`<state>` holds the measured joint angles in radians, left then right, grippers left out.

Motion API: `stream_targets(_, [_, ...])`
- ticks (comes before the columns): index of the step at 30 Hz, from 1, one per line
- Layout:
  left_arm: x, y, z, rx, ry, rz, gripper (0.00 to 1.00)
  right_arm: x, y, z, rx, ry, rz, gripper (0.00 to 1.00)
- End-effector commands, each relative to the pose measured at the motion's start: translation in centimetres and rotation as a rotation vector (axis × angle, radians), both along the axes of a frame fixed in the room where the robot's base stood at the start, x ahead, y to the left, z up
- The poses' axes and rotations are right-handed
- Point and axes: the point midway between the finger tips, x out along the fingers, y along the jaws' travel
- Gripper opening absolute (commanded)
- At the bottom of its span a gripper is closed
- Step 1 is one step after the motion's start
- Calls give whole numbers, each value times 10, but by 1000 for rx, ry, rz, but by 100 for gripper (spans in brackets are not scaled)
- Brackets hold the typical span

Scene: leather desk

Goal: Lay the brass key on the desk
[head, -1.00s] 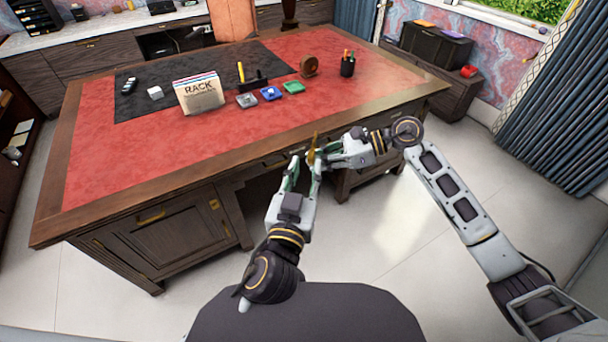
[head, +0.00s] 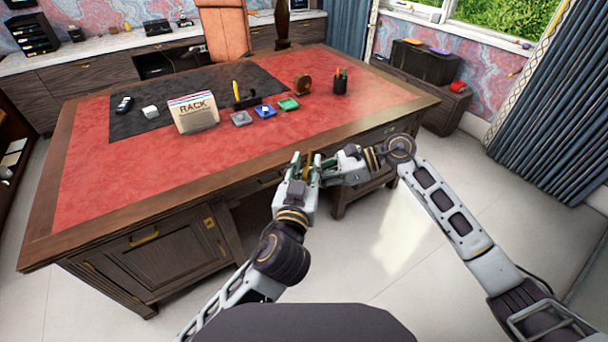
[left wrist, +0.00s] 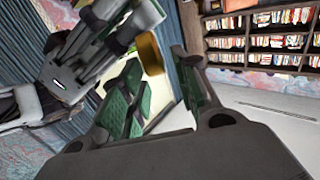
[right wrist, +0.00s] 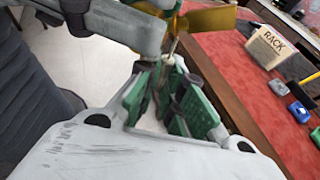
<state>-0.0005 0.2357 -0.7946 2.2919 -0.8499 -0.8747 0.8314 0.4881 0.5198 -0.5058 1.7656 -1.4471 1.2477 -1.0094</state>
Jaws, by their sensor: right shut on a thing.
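The brass key (head: 309,158) is held in the air in front of the desk (head: 62,215). My right gripper (head: 326,172) is shut on its thin shank; in the right wrist view the pads of this gripper (right wrist: 168,92) close around the shank, and the broad gold part of the key (right wrist: 212,19) sticks out beyond them. My left gripper (head: 300,166) is right beside the key. In the left wrist view its green-padded fingers (left wrist: 158,92) stand apart, with the gold part of the key (left wrist: 150,54) showing between them. Whether they touch it I cannot tell.
On the red desk top stand a rack sign (head: 193,115), grey (head: 241,118), blue (head: 265,111) and green (head: 289,104) blocks, a round wooden piece (head: 302,85) and a pen cup (head: 340,82). The desk's near left and right areas are clear.

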Motion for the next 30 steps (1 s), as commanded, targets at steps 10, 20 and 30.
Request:
stream_targets(10, [28,-5,1,1,-2,0,31,0,0,0,0,0,0,0])
stream_targets(20, [39,-7,1,-1,-1,0,31,0,0,0,0,0,0,0])
stream_targets(30, [39,-7,1,-1,-1,0,20,0,0,0,0,0,0,0])
